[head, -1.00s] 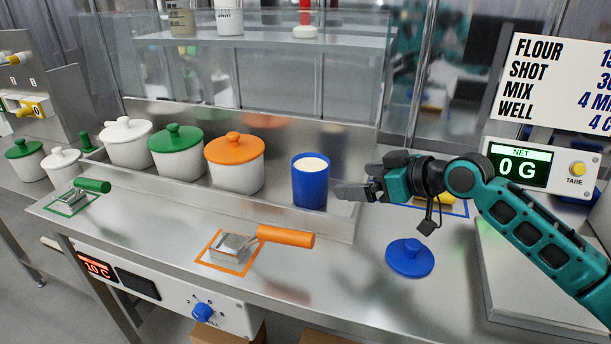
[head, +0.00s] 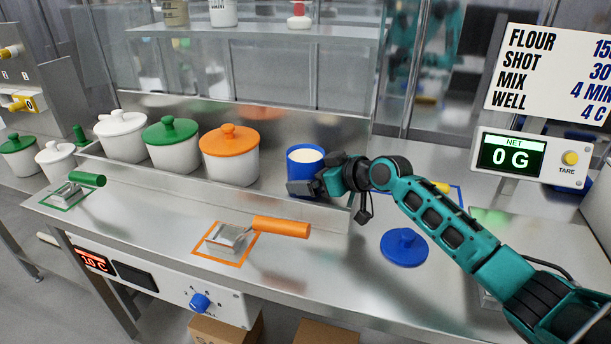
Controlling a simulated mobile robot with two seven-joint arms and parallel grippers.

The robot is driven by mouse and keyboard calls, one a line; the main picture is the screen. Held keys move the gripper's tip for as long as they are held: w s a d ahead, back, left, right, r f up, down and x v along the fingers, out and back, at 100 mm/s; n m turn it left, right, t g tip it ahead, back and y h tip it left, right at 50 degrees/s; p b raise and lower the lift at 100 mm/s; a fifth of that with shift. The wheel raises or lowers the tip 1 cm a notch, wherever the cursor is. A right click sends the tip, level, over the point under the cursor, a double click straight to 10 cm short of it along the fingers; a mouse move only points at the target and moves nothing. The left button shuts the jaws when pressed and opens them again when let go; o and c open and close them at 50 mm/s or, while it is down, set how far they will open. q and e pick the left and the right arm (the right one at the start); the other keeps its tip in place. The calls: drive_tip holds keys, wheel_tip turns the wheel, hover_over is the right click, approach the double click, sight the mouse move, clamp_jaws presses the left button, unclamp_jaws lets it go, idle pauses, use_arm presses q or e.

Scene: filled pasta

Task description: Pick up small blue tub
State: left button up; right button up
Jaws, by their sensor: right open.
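The small blue tub (head: 305,158) stands upright and uncovered at the right end of the row of tubs, with pale contents showing at its top. My right gripper (head: 300,188) is open at the tub's near side and hides much of its lower front. I cannot tell whether the fingers touch the tub or straddle it. The blue lid (head: 404,246) lies on the steel bench, to the right of and nearer than the tub. My left gripper is not in view.
An orange-lidded tub (head: 230,160) stands close left of the blue tub, with green-lidded (head: 171,150) and white-lidded tubs beyond. A scraper with an orange handle (head: 282,227) lies in front. A scale display (head: 510,156) stands right. Bare bench lies between scraper and blue lid.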

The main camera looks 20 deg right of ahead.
drive_tip(key=c, duration=1.1)
drive_tip(key=shift+r, duration=0.15)
drive_tip(key=shift+c, duration=0.4)
drive_tip(key=shift+r, duration=0.1)
